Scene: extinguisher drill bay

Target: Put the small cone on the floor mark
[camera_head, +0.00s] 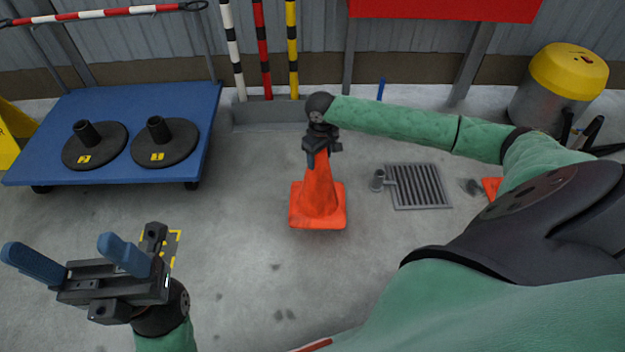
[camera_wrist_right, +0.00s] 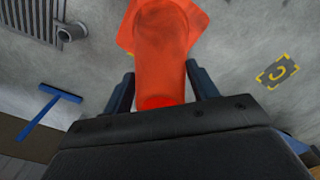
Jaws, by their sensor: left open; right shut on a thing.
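The orange small cone (camera_head: 318,200) is near the middle of the head view, upright, with its square base down. I cannot tell whether the base touches the floor. My right gripper (camera_head: 320,155) is shut on the cone's upper part from above. In the right wrist view the cone (camera_wrist_right: 165,50) runs between the two fingers (camera_wrist_right: 163,88). The floor mark (camera_head: 174,247), with yellow corners, is partly hidden behind my left gripper (camera_head: 70,258), which is open and empty. The mark also shows in the right wrist view (camera_wrist_right: 277,72), with a yellow symbol on a dark patch.
A blue cart (camera_head: 120,176) with two black post bases (camera_head: 167,143) stands at the left. A drain grate (camera_head: 418,187) and a pipe stub (camera_head: 377,180) lie right of the cone. A yellow-topped bin (camera_head: 568,75) stands at the back right. Floor between cone and mark is clear.

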